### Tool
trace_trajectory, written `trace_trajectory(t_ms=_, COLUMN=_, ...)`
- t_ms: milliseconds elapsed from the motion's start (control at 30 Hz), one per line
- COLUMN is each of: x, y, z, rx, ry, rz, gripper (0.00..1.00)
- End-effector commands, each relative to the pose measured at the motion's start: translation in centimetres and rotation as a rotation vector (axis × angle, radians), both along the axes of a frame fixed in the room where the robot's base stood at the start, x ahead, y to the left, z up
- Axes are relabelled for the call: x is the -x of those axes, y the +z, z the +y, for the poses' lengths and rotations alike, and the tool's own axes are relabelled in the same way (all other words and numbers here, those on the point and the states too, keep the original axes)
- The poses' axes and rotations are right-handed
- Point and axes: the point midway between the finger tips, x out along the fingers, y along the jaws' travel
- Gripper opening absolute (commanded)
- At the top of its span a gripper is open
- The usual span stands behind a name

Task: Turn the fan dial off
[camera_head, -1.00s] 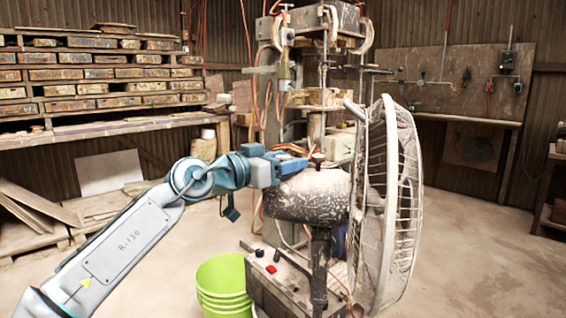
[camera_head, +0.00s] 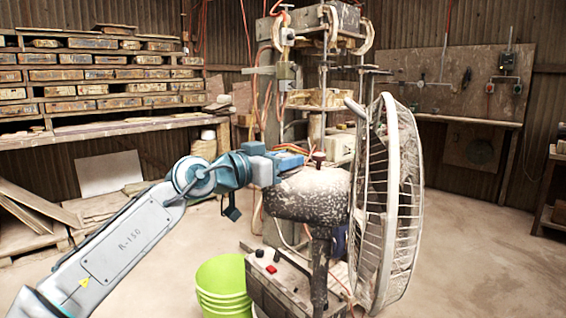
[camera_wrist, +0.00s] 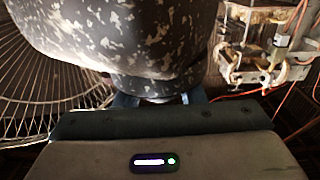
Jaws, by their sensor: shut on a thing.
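The fan (camera_head: 390,205) stands at centre right with its cage facing right. Its speckled dark motor housing (camera_head: 308,196) carries a small reddish-brown fan dial (camera_head: 318,157) on top. My gripper (camera_head: 308,157) reaches in from the left just above the housing, and its fingers are at the dial. In the wrist view the speckled housing (camera_wrist: 140,45) fills the upper middle. The two blue fingers (camera_wrist: 160,99) lie either side of a small part below it and are shut on it. The fingers hide most of the dial, so its setting cannot be read.
A tile press (camera_head: 285,75) with hanging hoses stands behind the fan. A control box (camera_head: 270,285) with a red button and green buckets (camera_head: 222,285) are below. Loaded shelves (camera_head: 90,75) line the left wall.

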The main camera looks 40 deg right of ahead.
Motion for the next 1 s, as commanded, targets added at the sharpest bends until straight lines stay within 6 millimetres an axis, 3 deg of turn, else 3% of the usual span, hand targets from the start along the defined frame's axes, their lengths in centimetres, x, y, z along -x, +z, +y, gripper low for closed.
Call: trace_trajectory(t_ms=1000, x=-0.09, y=-0.38, z=0.02, rx=-0.007, ry=0.492, rz=-0.001, gripper=0.13)
